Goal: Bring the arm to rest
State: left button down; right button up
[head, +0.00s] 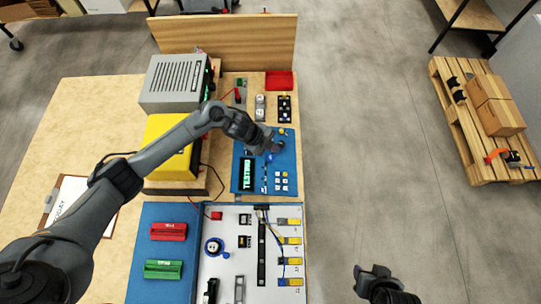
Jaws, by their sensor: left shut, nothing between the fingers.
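My left arm reaches in from the left across the bench. Its gripper (278,147) is shut and empty over the upper right part of a blue panel (245,181). The panel has a display reading "TESTING" and several light buttons. The gripper hides part of the panel; I cannot tell whether the fingers touch it. My right gripper (372,272) is at the bottom edge, over the floor right of the bench, away from everything. It is dark and small, and its finger gap is unclear.
The wooden bench (85,120) carries a grey box (172,80), a yellow box (166,135), a red tray (280,82), a clipboard (68,195) and an open case (265,280) with wired parts. A pallet (462,140) with cartons stands right. The floor between is clear.

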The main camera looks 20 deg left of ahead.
pick_arm(q)
jog(key=s+d+r+n+t+y, duration=0.1)
jog(key=s+d+n+t, duration=0.2)
jog(key=s+d+n, duration=0.35)
jog(key=s+a+r+n+g+y, duration=0.1)
jog(key=s+a+r+n+y, duration=0.1)
jog(key=s+a+n, duration=0.35)
jog(key=s+a+r+n+g+y, duration=0.1)
jog(key=s+a+r+n, duration=0.15)
jog(key=s, duration=0.65)
jog(key=s+a+r+n+g+y, duration=0.1)
jog(key=s+a+r+n+y, duration=0.1)
jog(key=s+a+n, duration=0.4)
notch_tip(320, 180, up, 23)
jog(key=d+m+p, duration=0.1)
jog(key=d+p, duration=0.1)
jog(key=p, duration=2.1)
jog(key=shift+s+d, duration=0.15)
jog(key=shift+f, duration=0.1)
